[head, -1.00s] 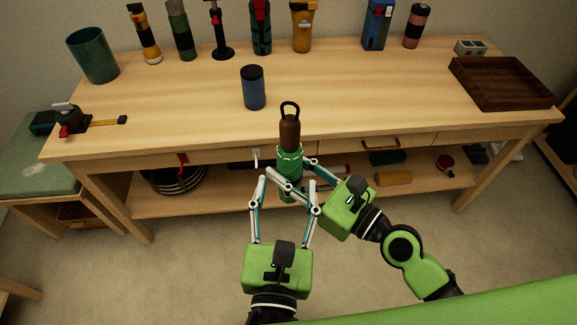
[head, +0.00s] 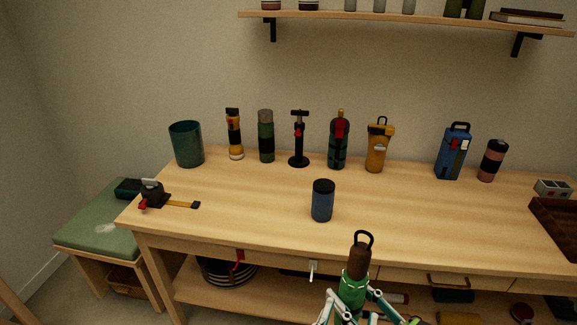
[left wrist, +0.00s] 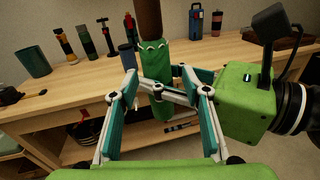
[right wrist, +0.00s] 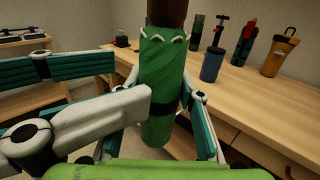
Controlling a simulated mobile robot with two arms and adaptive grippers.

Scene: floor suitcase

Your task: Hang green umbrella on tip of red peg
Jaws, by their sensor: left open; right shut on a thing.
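The green umbrella (head: 353,286) is folded and upright, with a brown handle and a black loop on top. It stands in front of the workbench's front edge. My right gripper (right wrist: 160,92) is shut on its green body. My left gripper (left wrist: 158,80) is open, its fingers spread on both sides of the umbrella in the left wrist view. In the head view both grippers are mostly cut off at the bottom edge. The red peg (head: 239,257) is on the bench's front, left of the umbrella. A white peg (head: 313,268) is between them.
The workbench (head: 260,215) holds a blue can (head: 322,201) near its middle and several bottles along the back. A dark tray (head: 557,225) is at the right. A clamp (head: 152,193) is near the left corner. A striped coil (head: 228,272) is below the red peg.

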